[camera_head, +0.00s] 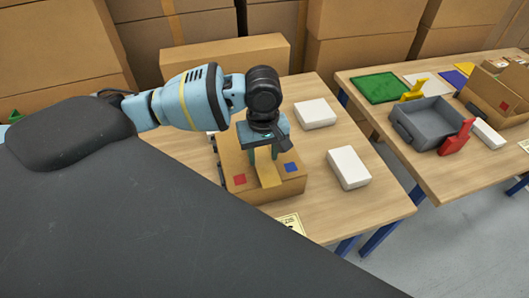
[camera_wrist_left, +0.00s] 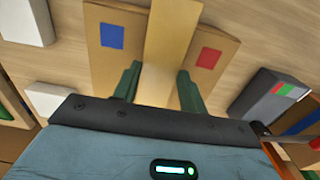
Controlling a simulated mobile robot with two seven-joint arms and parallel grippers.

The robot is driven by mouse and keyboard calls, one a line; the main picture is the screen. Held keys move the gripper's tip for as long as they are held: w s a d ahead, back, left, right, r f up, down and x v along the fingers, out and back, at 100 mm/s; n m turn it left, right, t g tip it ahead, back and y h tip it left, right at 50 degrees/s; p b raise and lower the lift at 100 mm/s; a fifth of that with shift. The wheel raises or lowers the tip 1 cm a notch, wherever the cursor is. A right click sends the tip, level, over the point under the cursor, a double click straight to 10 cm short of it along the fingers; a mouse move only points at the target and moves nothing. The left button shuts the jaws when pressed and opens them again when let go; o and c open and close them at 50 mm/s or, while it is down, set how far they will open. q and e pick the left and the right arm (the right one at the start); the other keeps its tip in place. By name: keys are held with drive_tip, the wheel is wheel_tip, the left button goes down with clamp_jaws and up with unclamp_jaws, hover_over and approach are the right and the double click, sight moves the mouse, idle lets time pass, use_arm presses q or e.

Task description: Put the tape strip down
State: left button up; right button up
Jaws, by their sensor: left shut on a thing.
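The tape strip (camera_head: 268,174) is a flat yellow-tan piece. My left gripper (camera_head: 262,154) points down over the cardboard box (camera_head: 290,182) and is shut on the strip. In the left wrist view the strip (camera_wrist_left: 170,40) runs between the two green fingers (camera_wrist_left: 158,88). It lies along the middle of the box top, between a blue square (camera_wrist_left: 112,36) and a red square (camera_wrist_left: 208,58). I cannot tell whether the strip touches the box. The fingers and wrist hide its near part. My right gripper is not in view.
Two white boxes (camera_head: 315,113) (camera_head: 348,167) lie on the wooden table (camera_head: 385,203) to the right. A second table (camera_head: 432,165) holds a grey tray (camera_head: 430,120), a red piece (camera_head: 457,138) and another cardboard box (camera_head: 495,98). Stacked cartons (camera_head: 365,30) stand behind.

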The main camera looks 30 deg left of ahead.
sight(264, 160)
use_arm(q)
drive_tip(key=shift+f, duration=0.7)
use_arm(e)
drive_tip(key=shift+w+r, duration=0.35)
use_arm(q)
drive_tip(key=o, duration=0.9)
drive_tip(key=shift+o, duration=0.2)
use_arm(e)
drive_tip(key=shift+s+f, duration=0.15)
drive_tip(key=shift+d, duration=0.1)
use_arm(q)
drive_tip(key=shift+r, duration=0.4)
wheel_tip(264, 160, up, 12)
drive_tip(key=p, duration=0.1)
drive_tip(key=shift+r, duration=0.15)
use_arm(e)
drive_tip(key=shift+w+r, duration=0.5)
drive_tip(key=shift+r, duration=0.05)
